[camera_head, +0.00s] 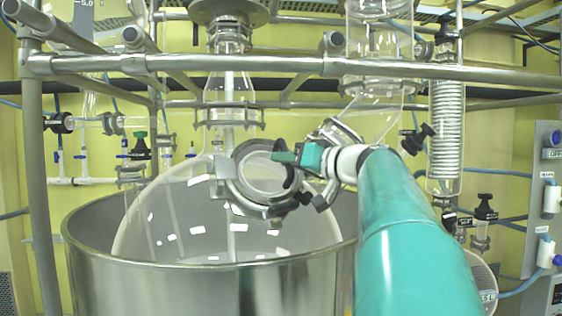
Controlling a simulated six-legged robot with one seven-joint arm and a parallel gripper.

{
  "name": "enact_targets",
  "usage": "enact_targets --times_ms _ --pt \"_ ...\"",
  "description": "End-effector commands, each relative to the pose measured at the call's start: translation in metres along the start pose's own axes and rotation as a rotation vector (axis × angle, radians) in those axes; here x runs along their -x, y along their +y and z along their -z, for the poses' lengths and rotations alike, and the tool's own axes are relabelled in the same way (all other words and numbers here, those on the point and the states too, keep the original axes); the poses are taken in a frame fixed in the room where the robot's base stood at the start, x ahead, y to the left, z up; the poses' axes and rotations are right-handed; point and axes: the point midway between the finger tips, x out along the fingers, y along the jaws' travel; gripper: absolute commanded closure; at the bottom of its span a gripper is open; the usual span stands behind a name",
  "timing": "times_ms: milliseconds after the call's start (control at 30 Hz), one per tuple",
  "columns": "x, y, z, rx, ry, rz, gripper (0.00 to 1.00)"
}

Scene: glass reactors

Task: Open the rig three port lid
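The round port with its metal clamp ring (232,188) sits on the upper front right of the large glass vessel (160,225) and faces me. A clear round lid or pane (262,172) shows inside the ring; I cannot tell whether it is closed or slightly ajar. My gripper (287,158) reaches in from the right, with a dark green fingertip at the ring's upper right edge. Dark clamp parts (292,182) lie just below the fingertip. Whether the gripper touches or grips the ring is unclear, and its finger gap is hidden.
A steel bath (200,290) surrounds the vessel below. A horizontal metal rail (300,65) crosses above my gripper. Another glass neck with a clamp (335,133) stands close behind it. A coiled glass condenser (446,130) and a control panel (545,200) are to the right.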

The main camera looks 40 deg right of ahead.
Motion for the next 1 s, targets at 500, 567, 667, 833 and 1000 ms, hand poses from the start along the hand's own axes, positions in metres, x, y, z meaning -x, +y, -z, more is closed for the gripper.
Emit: enact_targets --times_ms 500,567,667,833,1000 --pt "-0.0017 0.0004 -0.0006 -0.001 -0.001 0.001 1.00" --pt "-0.0017 0.0001 -0.0006 0.000 -0.001 0.000 1.00" --pt "-0.0012 -0.0013 0.0000 0.005 -0.001 -0.006 1.00" --pt "0.0002 -0.0038 0.0011 0.017 -0.001 -0.022 1.00" --pt "0.0017 -0.0074 0.0027 0.028 0.000 -0.034 1.00"
